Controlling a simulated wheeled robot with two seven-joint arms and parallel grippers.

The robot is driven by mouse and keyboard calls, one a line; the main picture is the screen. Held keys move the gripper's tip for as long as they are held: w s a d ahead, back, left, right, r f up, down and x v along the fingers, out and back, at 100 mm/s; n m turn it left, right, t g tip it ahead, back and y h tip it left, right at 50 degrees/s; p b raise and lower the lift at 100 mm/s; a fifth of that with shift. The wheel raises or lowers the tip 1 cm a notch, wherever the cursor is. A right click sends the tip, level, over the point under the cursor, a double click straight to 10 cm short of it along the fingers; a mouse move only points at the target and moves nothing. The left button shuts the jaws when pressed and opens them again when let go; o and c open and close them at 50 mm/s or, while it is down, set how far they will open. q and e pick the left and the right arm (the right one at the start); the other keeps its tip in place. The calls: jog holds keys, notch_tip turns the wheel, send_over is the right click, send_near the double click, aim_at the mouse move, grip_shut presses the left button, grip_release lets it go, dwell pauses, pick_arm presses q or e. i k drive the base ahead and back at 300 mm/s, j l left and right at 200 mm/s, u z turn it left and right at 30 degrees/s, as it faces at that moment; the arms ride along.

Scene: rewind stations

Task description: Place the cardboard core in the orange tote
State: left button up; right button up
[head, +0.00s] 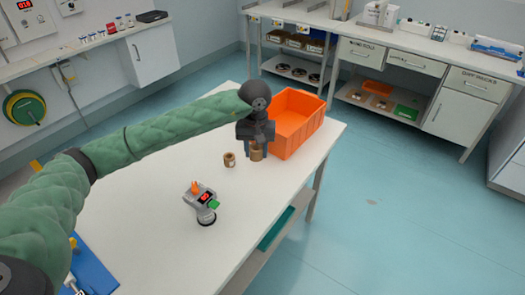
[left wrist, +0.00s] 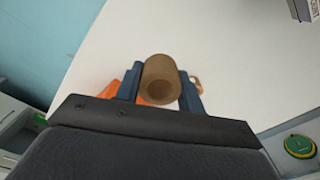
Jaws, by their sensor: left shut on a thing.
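The cardboard core is a short brown tube (head: 257,150), held between the fingers of my left gripper (head: 257,152) in the head view. In the left wrist view the core (left wrist: 160,78) sits between the two blue-grey fingers, its hollow end facing the camera. My left gripper is shut on it, just left of the orange tote (head: 292,138). The tote is open-topped, stands on the white table, and its inside looks empty where it shows. Whether the core touches the table is hard to tell. My right gripper is not in view.
Shelves and a drawer counter (head: 392,55) line the far wall.

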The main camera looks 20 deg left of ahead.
aim_at(290, 128)
jog(key=i+l, duration=0.1)
jog(key=i, duration=0.95)
